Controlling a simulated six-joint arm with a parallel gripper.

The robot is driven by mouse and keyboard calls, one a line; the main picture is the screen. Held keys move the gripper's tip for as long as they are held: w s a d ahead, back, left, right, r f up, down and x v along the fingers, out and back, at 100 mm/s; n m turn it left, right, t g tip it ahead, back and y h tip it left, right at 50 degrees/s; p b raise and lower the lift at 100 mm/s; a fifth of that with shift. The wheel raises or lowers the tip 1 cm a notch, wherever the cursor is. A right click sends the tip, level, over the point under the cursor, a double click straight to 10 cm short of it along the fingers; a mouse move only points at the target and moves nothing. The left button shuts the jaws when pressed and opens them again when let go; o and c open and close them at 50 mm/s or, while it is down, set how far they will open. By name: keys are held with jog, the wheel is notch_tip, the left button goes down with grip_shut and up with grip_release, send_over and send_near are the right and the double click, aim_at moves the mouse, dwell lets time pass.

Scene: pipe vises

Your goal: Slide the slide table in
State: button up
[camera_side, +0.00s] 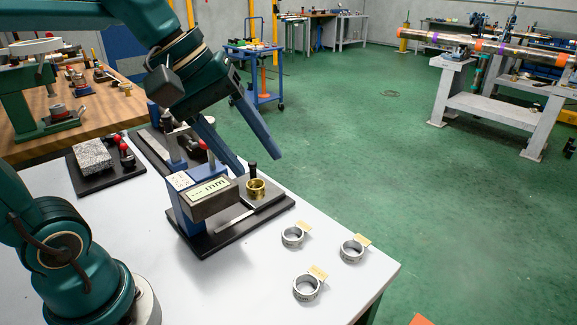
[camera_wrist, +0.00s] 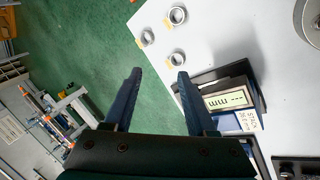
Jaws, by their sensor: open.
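The measuring device (camera_side: 210,203) stands on a black base plate on the white table, with a blue body and a display reading "--- mm". Its slide table (camera_side: 269,197) is a grey plate to the right of the display. A brass ring (camera_side: 256,190) sits on the plate, with a black knob (camera_side: 252,168) standing behind it. My gripper (camera_side: 259,165) is open and empty, its blue fingers pointing down over the slide-table end. In the wrist view the fingers (camera_wrist: 159,74) are spread wide, and the device display (camera_wrist: 225,100) lies to their right. The slide table is unclear there.
Three silver rings with tan tags, one of them the front ring (camera_side: 306,288), lie right of the device. A black stand with a granite block (camera_side: 92,154) is at the left. Another black-based fixture (camera_side: 165,150) stands behind the device. The table's front is clear.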

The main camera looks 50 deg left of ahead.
jog(key=shift+s+d+f+m+y, duration=0.1)
jog(key=shift+s+f+m+y, duration=0.15)
jog(key=shift+s+m, duration=0.5)
jog(key=shift+s+d+f+m+y, duration=0.15)
jog(key=shift+s+f+m, duration=0.15)
jog(key=shift+s+m, duration=0.4)
jog(key=shift+s, duration=0.1)
jog(key=shift+r+t, duration=0.1)
jog(key=shift+t, duration=0.2)
